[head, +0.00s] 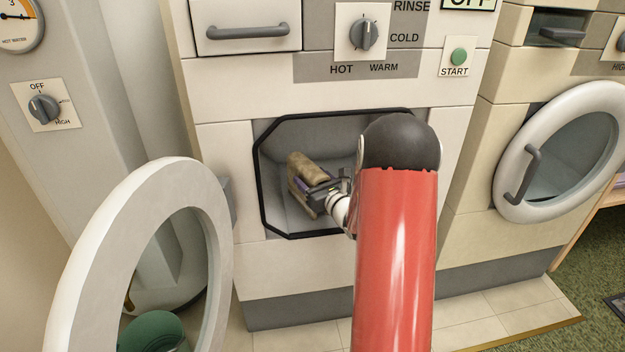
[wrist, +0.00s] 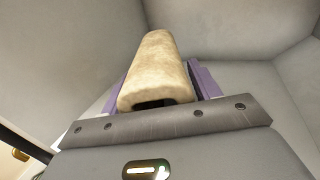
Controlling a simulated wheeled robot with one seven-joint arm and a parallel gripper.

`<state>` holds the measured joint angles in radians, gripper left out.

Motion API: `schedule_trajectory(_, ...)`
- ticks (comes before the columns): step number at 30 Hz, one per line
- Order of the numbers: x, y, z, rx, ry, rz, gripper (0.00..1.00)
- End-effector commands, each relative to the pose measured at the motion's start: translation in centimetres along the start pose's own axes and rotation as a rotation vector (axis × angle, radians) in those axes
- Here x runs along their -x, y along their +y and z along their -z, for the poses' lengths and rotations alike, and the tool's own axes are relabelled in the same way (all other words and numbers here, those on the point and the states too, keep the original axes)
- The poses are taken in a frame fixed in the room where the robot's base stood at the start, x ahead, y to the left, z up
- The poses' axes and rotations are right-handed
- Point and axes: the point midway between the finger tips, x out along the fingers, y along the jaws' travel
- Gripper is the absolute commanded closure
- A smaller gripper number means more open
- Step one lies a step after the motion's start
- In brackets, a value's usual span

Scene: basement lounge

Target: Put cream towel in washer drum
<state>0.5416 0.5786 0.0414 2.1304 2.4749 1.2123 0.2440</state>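The cream towel (head: 308,172) is a rolled, tan-cream bundle at the washer's opening in the head view. It fills the space between the purple fingers of my gripper (head: 316,188). In the wrist view the towel (wrist: 158,75) sticks out between the purple fingers of my gripper (wrist: 157,88), which are shut on it. Grey drum walls surround it there. The washer drum (head: 282,140) is a grey cavity behind a black-rimmed octagonal opening. The towel and fingers are within this opening; how deep is hard to tell. My red arm hides the opening's right part.
The washer's round white door (head: 80,245) stands open at the left. A second washer with a closed round door (head: 508,180) is at the right. A green rolled thing (head: 152,332) shows low behind the open door. A grey pillar with a dial (head: 43,108) stands left.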

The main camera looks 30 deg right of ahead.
Motion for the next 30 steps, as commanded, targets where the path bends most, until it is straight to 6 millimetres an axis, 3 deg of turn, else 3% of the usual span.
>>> schedule_trajectory(13, 0.0, 0.0, -0.7, 0.000, 0.000, 0.000, 0.29)
schedule_trajectory(30, 10.7, -0.1, -0.3, 0.000, 0.001, 0.002, 0.29)
